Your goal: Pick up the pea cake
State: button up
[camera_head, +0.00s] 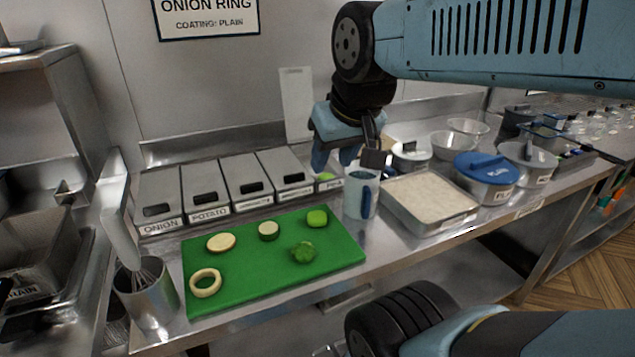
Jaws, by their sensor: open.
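A smooth light-green cake (317,217), which looks like a pea cake, lies at the back right of the green cutting board (235,290). Another bright-green piece (325,176) shows in an open bin behind the board. The bin's label is partly hidden and seems to begin with "PEA". My gripper (334,158) hangs fingers down over or in front of that bin, open, with nothing seen between its fingers. I cannot tell its exact height above the piece. The gripper and the mug hide much of the bin.
The board also holds an onion ring (205,282), a pale slice (221,242), a courgette-like slice (268,230) and a broccoli-like piece (304,251). A mug (359,195) stands close below my gripper. A flour tray (428,204) and blue-lidded pot (486,171) are right. Lidded bins (206,184) stand left.

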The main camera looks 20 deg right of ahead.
aim_at(324, 176)
jog(key=u, duration=0.05)
jog(key=k, duration=0.35)
jog(key=u, duration=1.35)
jog(key=k, duration=0.6)
jog(key=z, duration=1.45)
jog(key=i, duration=1)
jog(key=u, duration=0.05)
